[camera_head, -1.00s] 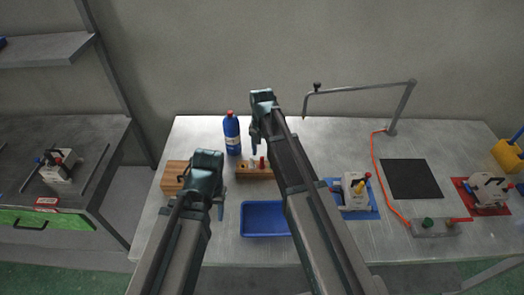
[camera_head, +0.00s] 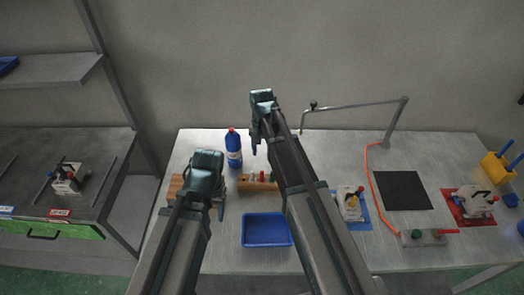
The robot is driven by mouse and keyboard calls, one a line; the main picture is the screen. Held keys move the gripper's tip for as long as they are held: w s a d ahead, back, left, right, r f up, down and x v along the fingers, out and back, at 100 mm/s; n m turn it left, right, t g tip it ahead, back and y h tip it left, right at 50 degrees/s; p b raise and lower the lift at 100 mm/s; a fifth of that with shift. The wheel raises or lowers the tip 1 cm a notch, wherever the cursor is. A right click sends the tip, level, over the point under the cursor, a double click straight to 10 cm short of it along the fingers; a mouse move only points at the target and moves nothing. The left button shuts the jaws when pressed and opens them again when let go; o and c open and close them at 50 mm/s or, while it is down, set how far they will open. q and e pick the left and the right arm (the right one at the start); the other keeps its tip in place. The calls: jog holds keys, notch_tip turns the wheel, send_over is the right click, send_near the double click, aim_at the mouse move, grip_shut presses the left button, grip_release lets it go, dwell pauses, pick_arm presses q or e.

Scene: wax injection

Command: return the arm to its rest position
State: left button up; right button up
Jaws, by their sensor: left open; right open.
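My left gripper (camera_head: 220,208) is at the end of the arm on the left. It appears over the left part of the table, in front of a wooden block (camera_head: 175,187), and its fingers point down. My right gripper (camera_head: 254,143) is higher in the picture, right of the blue bottle (camera_head: 233,150) and above the wooden rack (camera_head: 243,183). No object shows in either gripper. Both are open, though their fingers are seen mostly from behind. My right arm hides part of the rack's right side and the middle of the table.
A blue tray (camera_head: 266,230) lies between my arms. Right of my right arm are a white device on a blue mat (camera_head: 362,214), a black pad (camera_head: 403,190), an orange cord (camera_head: 379,200) and a bent metal stand (camera_head: 393,125). A side bench (camera_head: 105,150) stands at left.

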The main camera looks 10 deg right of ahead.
dwell(0.3)
jog(key=s+a+f+n+b, duration=0.2)
jog(key=s+n, duration=0.1)
jog(key=s, duration=0.4)
jog(key=s+a+f+n+b, duration=0.2)
jog(key=s+n, duration=0.1)
jog(key=s, duration=0.4)
jog(key=s+a+f+n+h+b, duration=0.1)
jog(key=s+a+f+n+b, duration=0.2)
jog(key=s, duration=0.4)
jog(key=shift+s, duration=0.4)
